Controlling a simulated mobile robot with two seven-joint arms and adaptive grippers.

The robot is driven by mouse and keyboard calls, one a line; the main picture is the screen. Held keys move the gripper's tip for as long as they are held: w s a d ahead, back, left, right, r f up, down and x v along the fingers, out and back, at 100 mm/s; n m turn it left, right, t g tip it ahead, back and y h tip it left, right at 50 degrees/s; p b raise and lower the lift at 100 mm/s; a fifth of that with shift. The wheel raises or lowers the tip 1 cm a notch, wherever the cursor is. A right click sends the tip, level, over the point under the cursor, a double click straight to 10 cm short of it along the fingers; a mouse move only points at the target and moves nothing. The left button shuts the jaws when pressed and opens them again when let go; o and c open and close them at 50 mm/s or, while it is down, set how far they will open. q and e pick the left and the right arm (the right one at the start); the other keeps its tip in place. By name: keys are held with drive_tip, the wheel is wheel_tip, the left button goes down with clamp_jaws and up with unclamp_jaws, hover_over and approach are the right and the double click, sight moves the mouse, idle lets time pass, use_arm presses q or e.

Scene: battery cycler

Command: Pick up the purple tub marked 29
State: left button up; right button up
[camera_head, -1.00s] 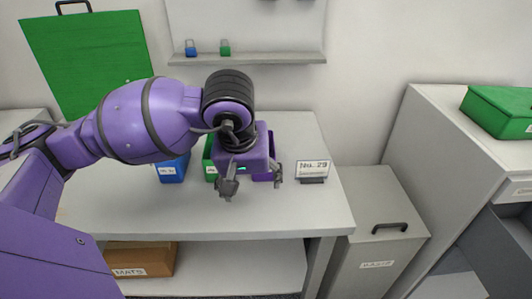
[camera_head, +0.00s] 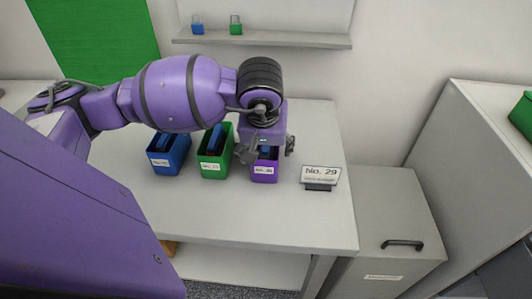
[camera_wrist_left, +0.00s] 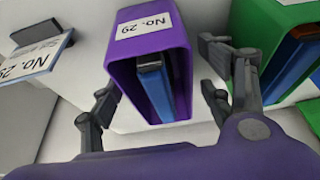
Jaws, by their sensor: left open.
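The purple tub (camera_head: 264,174) stands on the white table at the right end of a row of tubs. It also shows in the left wrist view (camera_wrist_left: 177,36), with a "No. 29" label on its front and a blue block-like item inside. My left gripper (camera_head: 267,150) is over the tub in the head view and hides its upper back part. In the left wrist view the left gripper (camera_wrist_left: 160,95) is open, with one finger on each side of the tub. I cannot tell whether the fingers touch it. My right gripper is not in view.
A green tub (camera_head: 216,166) stands close to the left of the purple one, with a blue tub (camera_head: 168,161) beyond it. A "No. 29" sign (camera_head: 320,174) stands to the right. The table front is clear. A wall shelf (camera_head: 265,39) is behind.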

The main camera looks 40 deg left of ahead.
use_arm(q)
drive_tip(key=shift+x, duration=1.05)
drive_tip(key=shift+w, duration=0.1)
drive_tip(key=c, duration=1.5)
drive_tip(key=shift+r, duration=0.1)
drive_tip(key=shift+c, duration=0.2)
